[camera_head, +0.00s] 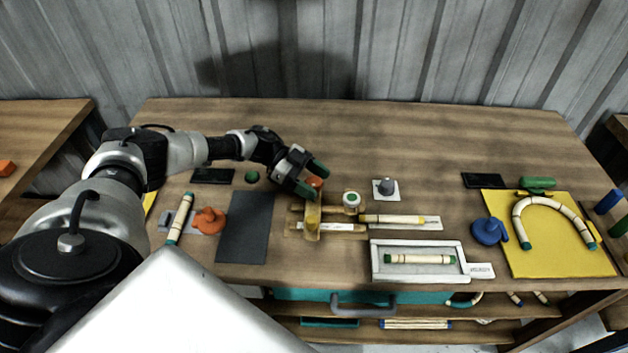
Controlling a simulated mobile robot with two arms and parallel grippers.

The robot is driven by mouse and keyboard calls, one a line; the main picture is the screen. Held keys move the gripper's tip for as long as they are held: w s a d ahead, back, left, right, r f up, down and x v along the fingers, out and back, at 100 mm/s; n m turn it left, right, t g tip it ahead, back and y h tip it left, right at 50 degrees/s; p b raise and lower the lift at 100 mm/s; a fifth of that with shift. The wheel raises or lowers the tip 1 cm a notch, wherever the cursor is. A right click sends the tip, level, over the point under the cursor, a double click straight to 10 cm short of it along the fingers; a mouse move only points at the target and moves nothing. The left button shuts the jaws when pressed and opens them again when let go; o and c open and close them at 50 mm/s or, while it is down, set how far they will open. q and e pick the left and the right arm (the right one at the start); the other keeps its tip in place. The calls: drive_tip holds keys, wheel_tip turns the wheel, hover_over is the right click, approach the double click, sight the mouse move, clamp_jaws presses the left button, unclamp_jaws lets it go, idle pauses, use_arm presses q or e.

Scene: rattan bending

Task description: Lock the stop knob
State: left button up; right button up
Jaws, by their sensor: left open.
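An orange knob (315,183) sits at the back end of a yellow crossbar (313,215) on the bending jig in the middle of the table; I take it as the stop knob. My left gripper (312,179) reaches in from the left with its green-tipped fingers apart. The fingertips are at the orange knob, one behind it and one at its front left. I cannot tell whether they touch it. Part of the knob is hidden by the gripper. My right gripper is not in view.
A white and green round piece (351,199) stands right of the crossbar, near a grey knob (386,187). A rattan piece lies in a white tray (374,262) at the front. A yellow mat (545,262) bears a bent rattan piece. The table's back is clear.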

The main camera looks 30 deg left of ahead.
use_arm(q)
drive_tip(key=b+v, duration=0.3)
drive_tip(key=v, duration=0.7)
drive_tip(key=shift+a, duration=0.35)
drive_tip(key=shift+s+r, duration=0.1)
drive_tip(key=shift+r, duration=0.05)
